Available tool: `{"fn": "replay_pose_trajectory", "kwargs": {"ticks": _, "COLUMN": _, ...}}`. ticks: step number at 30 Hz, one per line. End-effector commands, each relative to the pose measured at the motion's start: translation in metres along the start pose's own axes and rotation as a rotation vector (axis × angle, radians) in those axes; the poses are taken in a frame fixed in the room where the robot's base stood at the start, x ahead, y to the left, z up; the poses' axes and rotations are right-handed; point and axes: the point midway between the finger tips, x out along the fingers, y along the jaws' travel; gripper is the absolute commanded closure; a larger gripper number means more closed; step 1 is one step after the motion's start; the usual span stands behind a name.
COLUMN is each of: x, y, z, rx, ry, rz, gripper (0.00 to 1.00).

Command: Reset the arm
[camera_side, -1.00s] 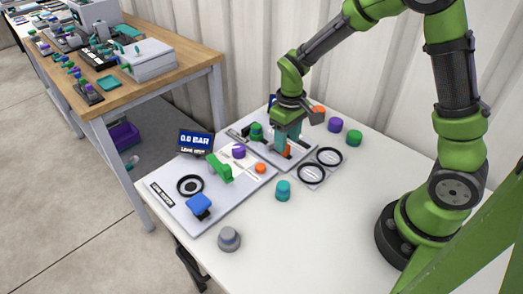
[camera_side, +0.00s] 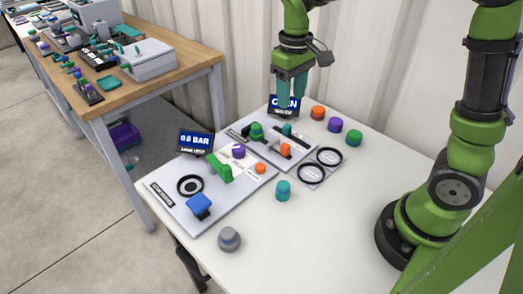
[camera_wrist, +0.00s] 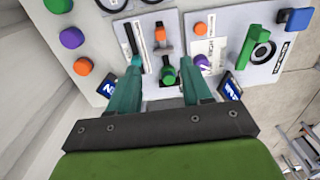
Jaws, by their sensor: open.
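My gripper (camera_side: 291,100) is raised above the back of the white table, in front of the blue display that reads something like "OPEN" (camera_side: 284,112). Its two teal fingers point down. In the wrist view my gripper (camera_wrist: 168,90) has its fingers apart, with nothing held between them. Below it is the back panel (camera_side: 268,151) with a green knob (camera_side: 257,131), a small teal piece (camera_side: 287,129) and an orange piece (camera_side: 285,149). In the wrist view the green knob (camera_wrist: 168,76) shows beyond the gap between the fingers.
The front panel (camera_side: 178,218) has a green handle (camera_side: 221,168), a blue part (camera_side: 199,206) and a "0.0 BAR" display (camera_side: 195,142). Loose orange (camera_side: 318,113), purple (camera_side: 335,125), green (camera_side: 354,138), teal (camera_side: 283,190) and grey (camera_side: 229,239) pieces stand on the table. The table's right front is clear.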

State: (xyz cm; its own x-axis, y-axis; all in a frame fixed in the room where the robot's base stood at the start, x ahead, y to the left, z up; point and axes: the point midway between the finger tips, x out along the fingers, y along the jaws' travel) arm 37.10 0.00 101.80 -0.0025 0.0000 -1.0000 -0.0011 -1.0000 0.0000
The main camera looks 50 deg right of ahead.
Motion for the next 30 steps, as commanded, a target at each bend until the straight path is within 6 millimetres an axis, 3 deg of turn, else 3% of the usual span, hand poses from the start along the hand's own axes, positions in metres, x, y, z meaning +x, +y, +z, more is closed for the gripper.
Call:
{"fn": "replay_pose_trajectory", "kwargs": {"ticks": 5, "x": 0.003, "y": 0.000, "z": -0.002, "rx": 0.030, "ry": 0.014, "rz": -0.002, "gripper": 0.51}}
{"fn": "replay_pose_trajectory", "kwargs": {"ticks": 7, "x": 0.009, "y": -0.005, "z": 0.006, "rx": 0.064, "ry": 0.027, "rz": -0.020, "gripper": 0.51}}
{"fn": "replay_pose_trajectory", "kwargs": {"ticks": 21, "x": -0.037, "y": -0.031, "z": 0.106, "rx": 0.322, "ry": 0.432, "rz": -0.241, "gripper": 0.51}}
{"fn": "replay_pose_trajectory", "kwargs": {"ticks": 25, "x": -0.044, "y": -0.034, "z": 0.126, "rx": 0.343, "ry": 0.520, "rz": -0.274, "gripper": 0.51}}
{"fn": "replay_pose_trajectory", "kwargs": {"ticks": 30, "x": -0.053, "y": -0.034, "z": 0.136, "rx": 0.341, "ry": 0.582, "rz": -0.286, "gripper": 0.51}}
